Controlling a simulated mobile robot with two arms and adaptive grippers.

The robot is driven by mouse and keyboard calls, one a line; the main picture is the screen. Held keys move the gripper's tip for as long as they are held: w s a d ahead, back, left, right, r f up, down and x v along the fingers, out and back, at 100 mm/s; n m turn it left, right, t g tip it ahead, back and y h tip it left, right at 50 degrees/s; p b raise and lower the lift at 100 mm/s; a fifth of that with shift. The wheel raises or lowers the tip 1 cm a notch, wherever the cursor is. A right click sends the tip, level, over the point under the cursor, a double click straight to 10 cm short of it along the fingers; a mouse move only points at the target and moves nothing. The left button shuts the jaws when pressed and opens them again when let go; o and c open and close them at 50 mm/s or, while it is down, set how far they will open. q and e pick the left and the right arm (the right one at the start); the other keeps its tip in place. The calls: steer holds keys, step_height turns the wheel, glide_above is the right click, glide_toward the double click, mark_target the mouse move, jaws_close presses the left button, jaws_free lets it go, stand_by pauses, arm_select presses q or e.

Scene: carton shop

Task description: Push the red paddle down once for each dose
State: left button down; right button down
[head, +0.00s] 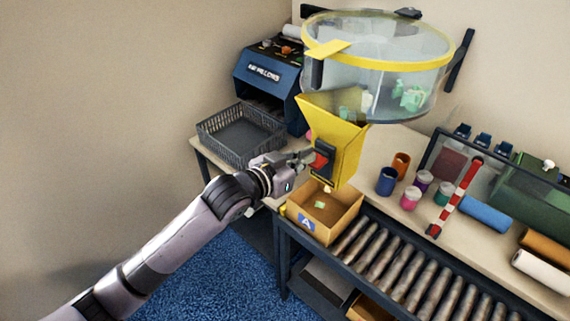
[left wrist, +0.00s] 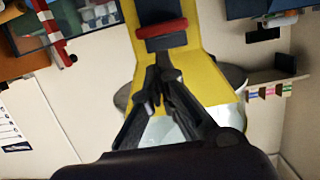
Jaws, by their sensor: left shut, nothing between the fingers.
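The red paddle (head: 319,161) sits in a dark mount on the front of the yellow chute (head: 346,133) under the clear round hopper. In the left wrist view the paddle (left wrist: 162,28) is a red bar near the top, across the yellow chute (left wrist: 205,60). My left gripper (head: 305,155) is shut and empty, with its fingertips close to the paddle. In the left wrist view the closed fingertips (left wrist: 165,68) point at the dark mount below the red bar; I cannot tell whether they touch. An open carton (head: 326,222) marked A stands below the chute, with a pale green piece inside. My right gripper is not in view.
The clear hopper (head: 371,85) with a yellow rim holds several green pieces. A grey basket (head: 240,135) and a blue machine (head: 268,75) stand behind left. A roller conveyor (head: 400,265) runs right of the carton. Cups, jars and a red-white striped bar (head: 455,195) stand on the table.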

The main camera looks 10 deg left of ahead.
arm_select(q)
steer(key=b+v, duration=0.1)
steer(key=v, duration=0.6)
steer(key=shift+b, duration=0.3)
steer(key=shift+a+f, duration=0.15)
steer(key=shift+a, duration=0.05)
